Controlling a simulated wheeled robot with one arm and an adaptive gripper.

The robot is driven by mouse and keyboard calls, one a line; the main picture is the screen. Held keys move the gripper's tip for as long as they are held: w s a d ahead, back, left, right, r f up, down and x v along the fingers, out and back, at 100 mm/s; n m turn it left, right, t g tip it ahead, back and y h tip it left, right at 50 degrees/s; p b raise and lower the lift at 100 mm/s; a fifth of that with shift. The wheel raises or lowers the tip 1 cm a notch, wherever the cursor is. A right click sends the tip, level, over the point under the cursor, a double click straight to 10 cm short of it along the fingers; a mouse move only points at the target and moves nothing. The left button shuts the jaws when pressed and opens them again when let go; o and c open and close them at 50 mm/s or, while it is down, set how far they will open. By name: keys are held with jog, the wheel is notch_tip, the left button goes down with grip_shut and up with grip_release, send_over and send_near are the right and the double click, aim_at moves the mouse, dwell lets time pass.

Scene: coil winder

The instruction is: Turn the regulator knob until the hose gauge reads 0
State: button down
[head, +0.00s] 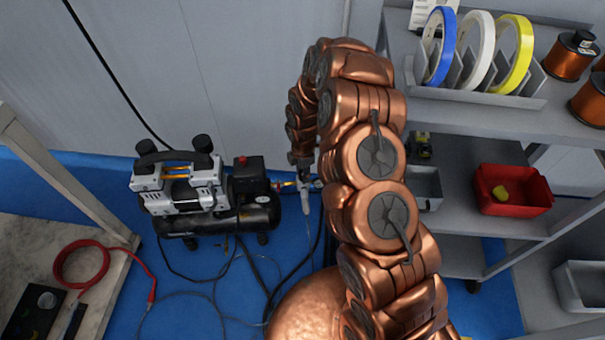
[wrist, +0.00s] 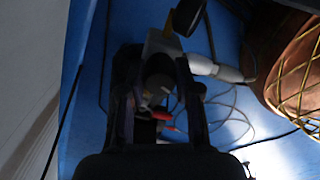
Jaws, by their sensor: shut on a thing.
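The regulator (head: 304,194) is a small grey unit with a pale bowl beside the compressor in the head view. My gripper (head: 300,160) reaches down onto its top from above. In the wrist view my gripper (wrist: 158,98) has its two dark fingers on either side of a dark round knob (wrist: 157,84) and is shut on it. The grey regulator body and the white bowl (wrist: 214,70) show just beyond. A small round part at the regulator's right (head: 318,184) looks like the gauge. Its reading is too small to make out.
A black and silver compressor (head: 180,190) stands on the blue floor to the left. Hoses and cables (head: 235,270) lie on the floor. A grey shelf (head: 480,118) with tape rolls, copper spools and a red bin (head: 512,207) stands close at the right.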

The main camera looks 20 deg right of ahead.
jog(key=shift+w+n, duration=0.15)
jog(key=shift+n, duration=0.85)
jog(key=shift+r, duration=0.1)
jog(key=c, duration=0.8)
grip_release()
notch_tip(320, 180, up, 12)
dwell(0.3)
